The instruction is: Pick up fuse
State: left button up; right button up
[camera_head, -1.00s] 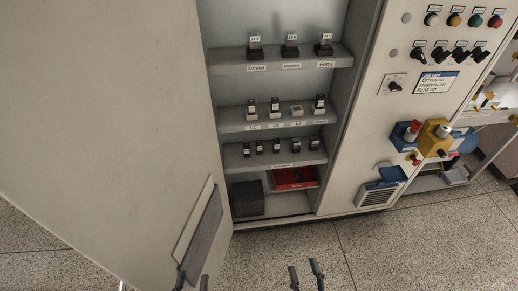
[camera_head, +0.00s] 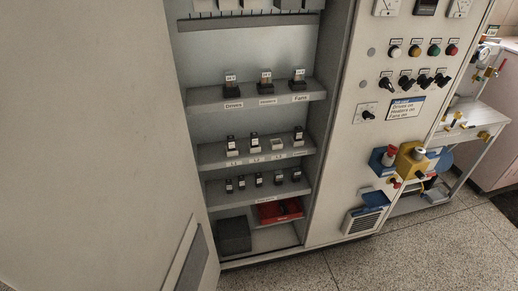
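Several small black-and-white fuses stand in an open cabinet. The upper shelf (camera_head: 245,104) bears three larger ones: one over the label Drives (camera_head: 231,86), one in the middle (camera_head: 266,82), and one over the label Fans (camera_head: 298,79). The middle shelf (camera_head: 212,158) has fuses at left (camera_head: 231,144), second (camera_head: 254,142) and far right (camera_head: 298,136), with a lower pale holder (camera_head: 277,145) between the last two. The lower shelf (camera_head: 214,196) has a row of small fuses (camera_head: 259,180). Neither of my grippers is in view.
A red bin (camera_head: 279,211) and a dark box (camera_head: 234,236) sit at the cabinet bottom. The open door (camera_head: 95,150) fills the left side. The control panel (camera_head: 350,160) with knobs and lights is at right. Beyond it stands a trolley (camera_head: 470,145). Floor in front is clear.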

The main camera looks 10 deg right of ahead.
aim_at(241, 179)
jog(key=i+l+z, duration=0.2)
jog(key=i+z, duration=0.8)
jog(key=k, duration=0.05)
